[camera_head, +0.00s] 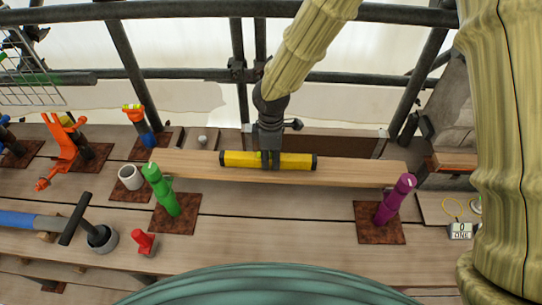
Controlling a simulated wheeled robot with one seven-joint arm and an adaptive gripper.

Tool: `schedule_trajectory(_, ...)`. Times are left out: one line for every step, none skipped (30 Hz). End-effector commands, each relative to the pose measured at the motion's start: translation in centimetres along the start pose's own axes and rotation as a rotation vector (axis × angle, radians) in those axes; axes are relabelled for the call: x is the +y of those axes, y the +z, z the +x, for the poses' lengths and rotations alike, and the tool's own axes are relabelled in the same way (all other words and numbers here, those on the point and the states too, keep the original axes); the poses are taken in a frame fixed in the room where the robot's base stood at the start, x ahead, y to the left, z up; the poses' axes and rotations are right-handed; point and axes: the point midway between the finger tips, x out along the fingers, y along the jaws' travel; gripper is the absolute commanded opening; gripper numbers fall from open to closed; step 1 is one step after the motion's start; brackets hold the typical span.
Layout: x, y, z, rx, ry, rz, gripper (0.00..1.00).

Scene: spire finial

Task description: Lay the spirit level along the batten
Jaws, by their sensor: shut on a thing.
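The spirit level (240,159) is a yellow bar with black end caps. It lies lengthwise along the wooden batten (350,174), near the batten's middle, and looks parallel to it. From this view I cannot tell whether it touches the batten's top or is just above it. My gripper (270,160) comes down from above and is shut on the level at its middle. The fingers hide a small part of the level's centre.
A green clamp-like post (162,190) stands by the batten's left end and a purple one (395,199) by its right end. A white cup (130,177), orange tools (62,150), a red piece (144,242) and a hammer-like tool (76,218) are at left. A small labelled box (461,230) is at right.

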Motion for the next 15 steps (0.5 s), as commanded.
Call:
schedule_trajectory(-0.01, -0.01, 0.07, 0.0, 0.0, 0.0, 0.3)
schedule_trajectory(-0.01, -0.01, 0.05, 0.0, 0.0, 0.0, 0.36)
schedule_trajectory(-0.01, -0.01, 0.05, 0.0, 0.0, 0.0, 0.43)
schedule_trajectory(-0.01, -0.01, 0.05, 0.0, 0.0, 0.0, 0.48)
schedule_trajectory(-0.01, -0.01, 0.05, 0.0, 0.0, 0.0, 0.48)
schedule_trajectory(-0.01, -0.01, 0.05, 0.0, 0.0, 0.0, 0.48)
schedule_trajectory(-0.01, -0.01, 0.04, 0.0, 0.0, 0.0, 0.48)
schedule_trajectory(-0.01, -0.01, 0.04, 0.0, 0.0, 0.0, 0.48)
schedule_trajectory(-0.01, -0.01, 0.04, 0.0, 0.0, 0.0, 0.48)
schedule_trajectory(-0.01, -0.01, 0.04, 0.0, 0.0, 0.0, 0.48)
schedule_trajectory(-0.02, -0.01, 0.04, 0.0, 0.0, 0.0, 0.48)
schedule_trajectory(-0.02, -0.01, 0.03, 0.0, 0.0, 0.0, 0.48)
schedule_trajectory(-0.01, -0.01, -0.01, 0.0, 0.0, 0.0, 0.48)
schedule_trajectory(-0.01, -0.01, -0.09, 0.0, 0.0, 0.0, 0.48)
schedule_trajectory(0.01, 0.0, -0.16, 0.0, 0.0, 0.0, 0.48)
